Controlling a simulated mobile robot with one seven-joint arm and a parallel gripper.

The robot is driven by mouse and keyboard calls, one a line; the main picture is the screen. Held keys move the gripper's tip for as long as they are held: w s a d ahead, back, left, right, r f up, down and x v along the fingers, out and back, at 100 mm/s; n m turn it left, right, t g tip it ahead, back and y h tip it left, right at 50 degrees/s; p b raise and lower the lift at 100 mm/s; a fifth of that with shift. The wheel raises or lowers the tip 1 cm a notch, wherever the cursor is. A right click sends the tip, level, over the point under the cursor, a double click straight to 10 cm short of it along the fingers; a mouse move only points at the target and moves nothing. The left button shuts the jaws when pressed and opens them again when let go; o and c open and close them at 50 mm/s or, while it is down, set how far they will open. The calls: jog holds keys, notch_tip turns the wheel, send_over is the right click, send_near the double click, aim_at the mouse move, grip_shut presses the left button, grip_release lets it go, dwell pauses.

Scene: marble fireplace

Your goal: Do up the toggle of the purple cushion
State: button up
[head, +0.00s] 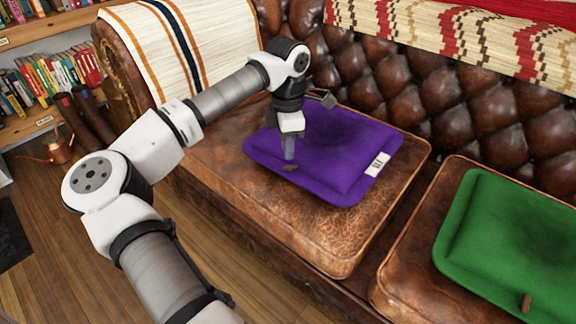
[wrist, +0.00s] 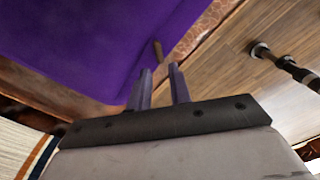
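The purple cushion (head: 335,150) lies flat on the left brown leather seat cushion, with a white label at its right edge. Its brown toggle (head: 290,168) is at the front left edge. The toggle (wrist: 157,50) also shows in the wrist view as a small brown peg at the purple edge. My gripper (head: 289,158) points down over that edge, its tips close to the toggle. In the wrist view my gripper (wrist: 160,70) has its two fingers apart, with the toggle just beyond the tips. I cannot tell whether it touches them. The toggle's loop is not visible.
A green cushion (head: 515,240) with its own brown toggle (head: 526,302) lies on the right seat. The tufted sofa back (head: 400,90) rises behind. A striped throw (head: 165,45) covers the left armrest. Wooden floor (head: 60,215) is open at the front left.

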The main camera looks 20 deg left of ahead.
aim_at(288, 166)
notch_tip(288, 166, down, 5)
jog(key=shift+f+b, duration=0.2)
jog(key=shift+b, duration=0.35)
grip_shut()
